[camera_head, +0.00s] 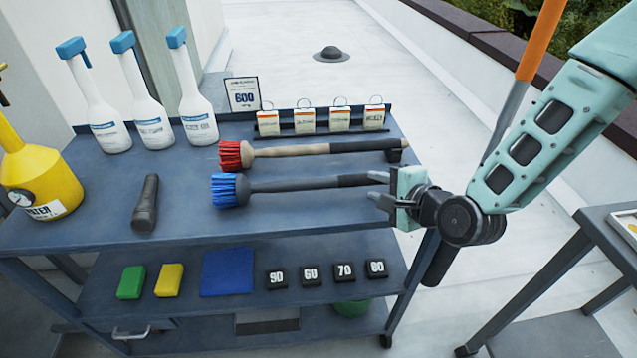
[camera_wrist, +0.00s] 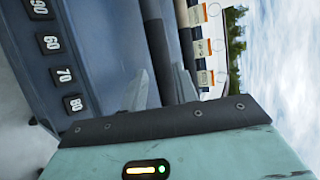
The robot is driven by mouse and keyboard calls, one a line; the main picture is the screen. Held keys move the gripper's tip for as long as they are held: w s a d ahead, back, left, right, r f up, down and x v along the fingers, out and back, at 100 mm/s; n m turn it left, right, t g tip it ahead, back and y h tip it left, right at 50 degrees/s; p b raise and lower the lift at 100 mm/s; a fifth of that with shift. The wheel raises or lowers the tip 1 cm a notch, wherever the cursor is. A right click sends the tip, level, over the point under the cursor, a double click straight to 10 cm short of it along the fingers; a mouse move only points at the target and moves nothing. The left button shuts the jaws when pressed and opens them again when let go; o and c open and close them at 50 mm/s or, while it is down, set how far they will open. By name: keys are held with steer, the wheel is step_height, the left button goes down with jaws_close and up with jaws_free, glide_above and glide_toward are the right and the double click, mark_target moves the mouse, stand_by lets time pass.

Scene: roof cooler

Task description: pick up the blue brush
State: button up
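The blue brush (camera_head: 300,185) lies on the upper shelf of the dark cart, blue bristles to the left and dark handle to the right. My gripper (camera_head: 374,187) is at the handle's right end, open, with its two fingers apart. In the wrist view the dark handle (camera_wrist: 156,45) runs down toward the space between my fingers (camera_wrist: 162,85). I cannot tell whether either finger touches it. The bristles are outside the wrist view.
A red brush (camera_head: 290,150) lies parallel just behind. Tags hang on a rack (camera_head: 320,127) behind. The lower shelf holds sponges, a blue cloth (camera_head: 228,271) and numbered blocks (camera_head: 311,277).

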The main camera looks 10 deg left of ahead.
mark_target(366, 182)
steer(key=shift+p+x, duration=0.45)
steer(key=shift+x, duration=2.5)
steer(key=shift+w, duration=0.1)
jaws_close()
